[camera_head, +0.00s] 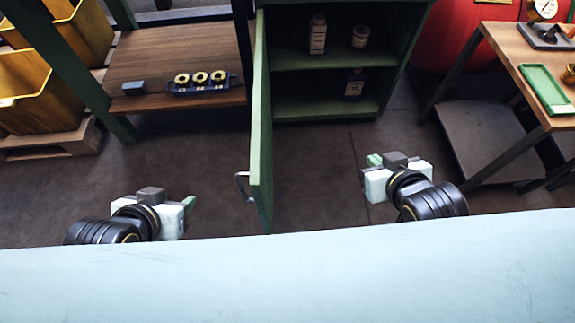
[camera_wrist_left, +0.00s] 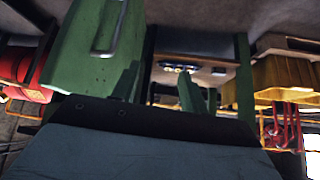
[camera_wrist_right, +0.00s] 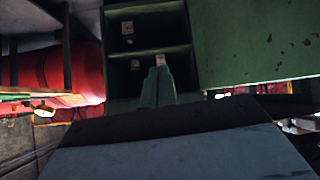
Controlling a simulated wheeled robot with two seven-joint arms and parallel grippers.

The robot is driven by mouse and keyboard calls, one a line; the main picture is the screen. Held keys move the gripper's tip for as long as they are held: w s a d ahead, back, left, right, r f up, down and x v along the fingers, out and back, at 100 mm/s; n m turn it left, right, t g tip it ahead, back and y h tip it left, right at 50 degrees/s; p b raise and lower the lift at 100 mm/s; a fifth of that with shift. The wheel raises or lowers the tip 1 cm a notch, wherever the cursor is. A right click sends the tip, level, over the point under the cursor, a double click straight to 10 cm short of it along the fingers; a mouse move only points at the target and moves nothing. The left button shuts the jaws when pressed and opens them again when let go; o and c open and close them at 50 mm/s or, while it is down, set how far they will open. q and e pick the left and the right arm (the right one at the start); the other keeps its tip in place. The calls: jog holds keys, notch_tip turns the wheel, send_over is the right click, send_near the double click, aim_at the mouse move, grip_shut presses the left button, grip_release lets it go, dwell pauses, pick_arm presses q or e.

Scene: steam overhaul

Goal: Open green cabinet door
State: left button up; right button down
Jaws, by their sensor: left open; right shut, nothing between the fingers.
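The green cabinet (camera_head: 330,80) stands at the top middle of the head view. Its green door (camera_head: 262,130) is swung wide open on the left side, seen nearly edge-on, with a metal handle (camera_head: 243,187) on its left face. In the left wrist view the door's handle (camera_wrist_left: 108,28) shows at upper left. My left gripper (camera_head: 188,205) is open and empty, left of the door and apart from it. My right gripper (camera_head: 375,160) is shut and empty, right of the door in front of the cabinet. The right wrist view shows the door (camera_wrist_right: 255,45) at right.
Bottles (camera_head: 318,34) and a jar (camera_head: 361,36) stand on the cabinet shelves. A wooden shelf (camera_head: 180,55) with a blue holder (camera_head: 203,88) is at left, near yellow bins (camera_head: 40,90). A wooden table (camera_head: 530,60) with a green tray (camera_head: 546,88) is at right. Floor between is clear.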

jog(key=w+a+r+n+t+y, duration=0.1)
jog(key=w+a+r+t+y, duration=0.15)
jog(key=w+t, duration=0.45)
pick_arm(q)
jog(key=w+d+r+t+h+b, duration=0.3)
jog(key=w+d+r+t+b, duration=0.15)
jog(key=w+r+t, duration=0.55)
pick_arm(e)
jog(key=n+g+y+p, duration=0.1)
jog(key=n+g+y, duration=1.4)
jog(key=g, duration=0.1)
send_near(261, 178)
jog(key=a, duration=0.1)
jog(key=a+b, duration=0.1)
jog(key=a, duration=0.1)
jog(key=a+f+b, duration=0.1)
jog(key=a, duration=0.1)
jog(key=shift+w+a, duration=0.25)
jog(key=shift+w, duration=0.05)
pick_arm(q)
jog(key=s+d+r+t+h, duration=0.1)
jog(key=s+r+t, duration=0.3)
jog(key=r, duration=0.6)
jog(key=shift+s+m+t+h, duration=0.15)
jog(key=shift+m+t+h, duration=0.25)
jog(key=shift+t+h, duration=0.3)
pick_arm(e)
jog(key=shift+a+r, duration=0.1)
jog(key=shift+a, duration=0.55)
